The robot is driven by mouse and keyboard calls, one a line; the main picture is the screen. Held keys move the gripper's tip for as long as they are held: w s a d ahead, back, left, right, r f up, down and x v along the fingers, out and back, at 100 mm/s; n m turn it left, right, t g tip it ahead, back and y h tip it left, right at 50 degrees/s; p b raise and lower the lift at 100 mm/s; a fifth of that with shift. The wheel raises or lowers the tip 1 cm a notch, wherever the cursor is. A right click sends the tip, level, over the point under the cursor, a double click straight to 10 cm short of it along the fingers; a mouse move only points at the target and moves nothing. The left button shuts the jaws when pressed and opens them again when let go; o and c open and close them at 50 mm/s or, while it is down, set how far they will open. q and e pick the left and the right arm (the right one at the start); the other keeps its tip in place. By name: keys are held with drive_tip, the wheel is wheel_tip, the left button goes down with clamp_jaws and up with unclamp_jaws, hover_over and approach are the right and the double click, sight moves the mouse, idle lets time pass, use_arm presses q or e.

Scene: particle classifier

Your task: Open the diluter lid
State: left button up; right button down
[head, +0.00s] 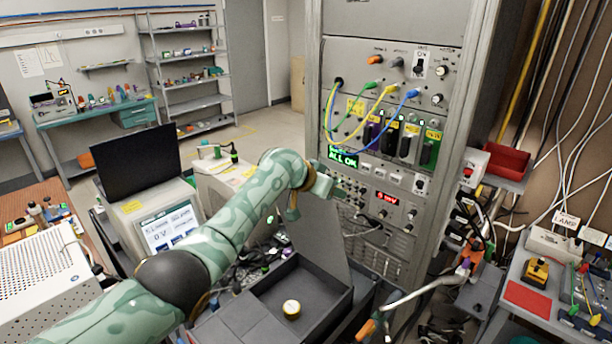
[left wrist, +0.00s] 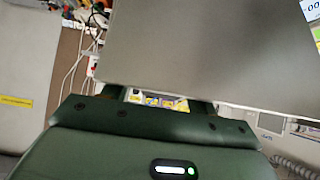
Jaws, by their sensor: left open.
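A dark grey box (head: 340,303), which I take to be the diluter, stands low in the middle of the head view with its compartment open to view. A flat grey panel (head: 318,238), apparently its lid, stands raised and slightly tilted at the back of the box. A small round pale-yellow capped item (head: 291,308) lies inside. My left gripper (head: 306,198) is open at the panel's upper edge. In the left wrist view the panel (left wrist: 215,50) fills the space beyond my open left gripper (left wrist: 158,101). I cannot tell whether they touch. My right gripper is not in view.
A tall instrument rack (head: 385,55) with coloured cables stands behind the box. A black-screened laptop (head: 138,160) and a white device with a display (head: 170,228) are at left. A bench with a red pad (head: 528,298) is at right. Cables clutter the floor.

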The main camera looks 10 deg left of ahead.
use_arm(q)
drive_tip(key=p+v, duration=0.1)
drive_tip(key=v, duration=1.3)
drive_tip(key=shift+s+r, duration=0.2)
drive_tip(key=shift+s, duration=0.05)
drive_tip(key=shift+f, duration=0.15)
